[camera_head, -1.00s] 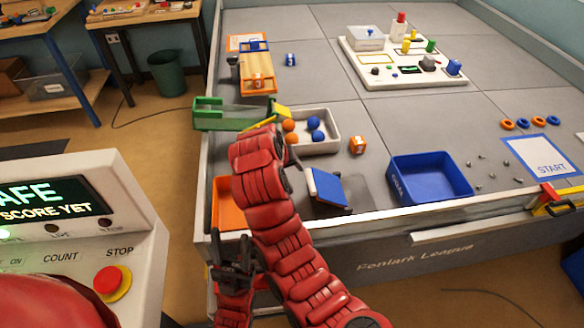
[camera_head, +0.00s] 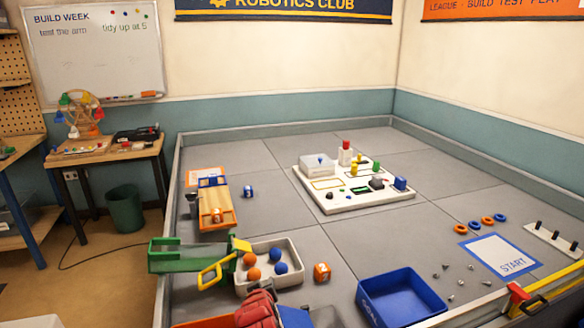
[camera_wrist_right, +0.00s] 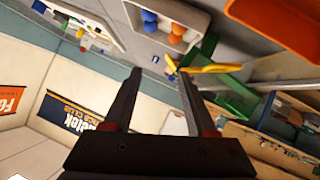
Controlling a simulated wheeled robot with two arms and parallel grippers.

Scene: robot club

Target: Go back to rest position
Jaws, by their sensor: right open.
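My right arm (camera_head: 258,309) shows as red segments at the bottom edge of the head view, in front of the white tray; its jaws cannot be made out there. In the right wrist view my right gripper (camera_wrist_right: 161,74) is open, with two dark fingers apart and nothing between them. That view is tilted, and the fingers appear over the table area and the far wall. My left gripper is not in view.
Near the right arm are the white tray (camera_head: 295,272) with orange and blue balls, the green holder (camera_head: 180,254) with a yellow handle (camera_head: 212,277), and the blue bin (camera_head: 372,308). A white board (camera_head: 330,203) stands farther back.

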